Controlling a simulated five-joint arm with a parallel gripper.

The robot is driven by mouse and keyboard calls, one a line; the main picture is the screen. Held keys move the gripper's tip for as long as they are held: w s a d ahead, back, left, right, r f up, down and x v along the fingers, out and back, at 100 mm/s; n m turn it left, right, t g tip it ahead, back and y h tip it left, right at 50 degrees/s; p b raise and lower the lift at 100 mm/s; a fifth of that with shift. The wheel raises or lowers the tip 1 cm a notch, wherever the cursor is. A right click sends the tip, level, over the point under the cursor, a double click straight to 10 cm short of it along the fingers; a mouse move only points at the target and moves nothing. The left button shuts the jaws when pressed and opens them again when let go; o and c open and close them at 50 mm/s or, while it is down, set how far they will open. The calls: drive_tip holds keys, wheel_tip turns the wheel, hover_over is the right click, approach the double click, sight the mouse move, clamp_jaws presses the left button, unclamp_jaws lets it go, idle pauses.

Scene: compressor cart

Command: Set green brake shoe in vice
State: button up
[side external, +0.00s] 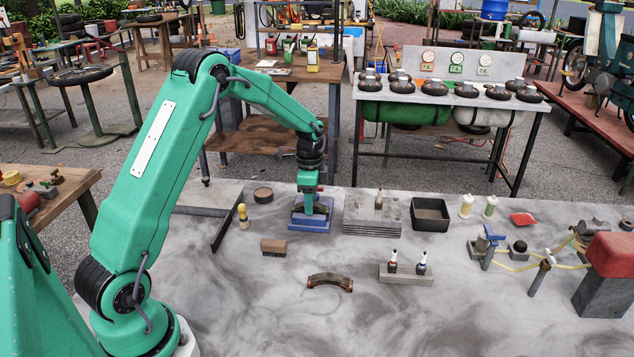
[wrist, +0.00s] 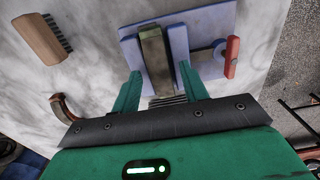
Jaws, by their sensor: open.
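The blue vice (side external: 308,228) stands on the grey bench top; its blue plate also shows in the wrist view (wrist: 205,67), with a red handle (wrist: 232,57) on its right. A brownish-olive piece with a greenish end, apparently the green brake shoe (wrist: 154,60), sits between the blue jaws of the vice. My gripper (wrist: 158,85) is open, with one green finger on each side of this piece. In the side external view my gripper (side external: 308,205) is low over the vice and hides much of it. I cannot tell whether the jaws clamp the piece.
A rusty curved brake shoe (side external: 330,281) lies on the bench in front. A wooden brush (side external: 273,247), a yellow-topped brush (side external: 243,216), a stack of grey plates (side external: 371,217) and a black tray (side external: 431,214) surround the vice. The front of the bench is mostly clear.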

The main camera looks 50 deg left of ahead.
drive_tip(key=shift+r, duration=0.1)
wheel_tip(320, 180, up, 12)
idle(0.7)
drive_tip(key=shift+d+r, duration=0.1)
drive_tip(key=shift+r, duration=0.05)
idle(0.4)
